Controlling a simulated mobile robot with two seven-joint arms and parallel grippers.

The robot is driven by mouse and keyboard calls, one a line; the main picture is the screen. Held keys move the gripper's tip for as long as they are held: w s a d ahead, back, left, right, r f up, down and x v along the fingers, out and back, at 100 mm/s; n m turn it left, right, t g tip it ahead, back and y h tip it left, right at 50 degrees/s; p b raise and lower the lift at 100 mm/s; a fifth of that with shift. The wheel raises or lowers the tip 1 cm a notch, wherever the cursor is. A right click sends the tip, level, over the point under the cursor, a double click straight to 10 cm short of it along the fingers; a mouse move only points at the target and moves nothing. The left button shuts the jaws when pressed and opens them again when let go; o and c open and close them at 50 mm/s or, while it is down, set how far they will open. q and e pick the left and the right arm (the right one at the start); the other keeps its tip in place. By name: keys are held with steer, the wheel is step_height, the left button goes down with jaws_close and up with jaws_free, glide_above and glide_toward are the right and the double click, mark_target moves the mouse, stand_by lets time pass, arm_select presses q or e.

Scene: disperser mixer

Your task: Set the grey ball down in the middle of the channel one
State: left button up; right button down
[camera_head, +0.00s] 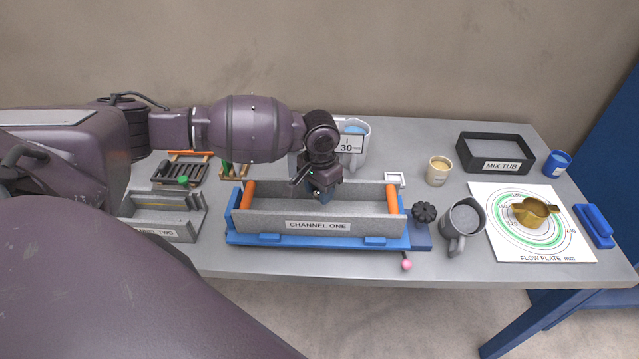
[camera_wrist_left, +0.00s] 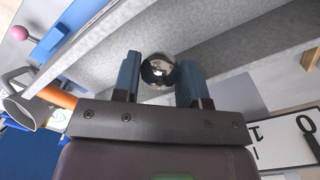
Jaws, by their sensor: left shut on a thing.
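The channel one (camera_head: 260,221) is a long grey trough with orange end pieces on a blue base, at the middle of the table. My left gripper (camera_head: 324,196) points down over the trough, a little right of its middle, with its fingertips partly hidden by the front wall. In the left wrist view, the gripper's blue fingers (camera_wrist_left: 160,80) are shut on the shiny grey ball (camera_wrist_left: 157,69). Grey trough surfaces show behind the ball; I cannot tell whether it touches the floor. The ball is not seen in the head view. My right gripper is not in view.
Channel two (camera_head: 165,215) stands to the left. A dark knob (camera_head: 424,211) and a grey jug (camera_head: 464,222) are close on the right. A cream cup (camera_head: 438,171), the mix tub (camera_head: 496,153) and the flow plate (camera_head: 500,239) are farther right. A "30" sign (camera_head: 348,144) stands behind my gripper.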

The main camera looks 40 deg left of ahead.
arm_select(q)
steer(key=shift+f, duration=1.4)
steer(key=shift+f+b, duration=0.6)
steer(key=shift+b, duration=0.3)
steer(key=shift+f+b, duration=0.6)
steer(key=shift+b, duration=0.1)
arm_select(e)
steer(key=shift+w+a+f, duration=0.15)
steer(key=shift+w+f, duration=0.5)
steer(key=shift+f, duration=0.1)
arm_select(q)
steer(key=o, duration=1.1)
steer(key=shift+o, duration=0.2)
step_height(320, 180, up, 11)
steer(key=shift+f, duration=0.1)
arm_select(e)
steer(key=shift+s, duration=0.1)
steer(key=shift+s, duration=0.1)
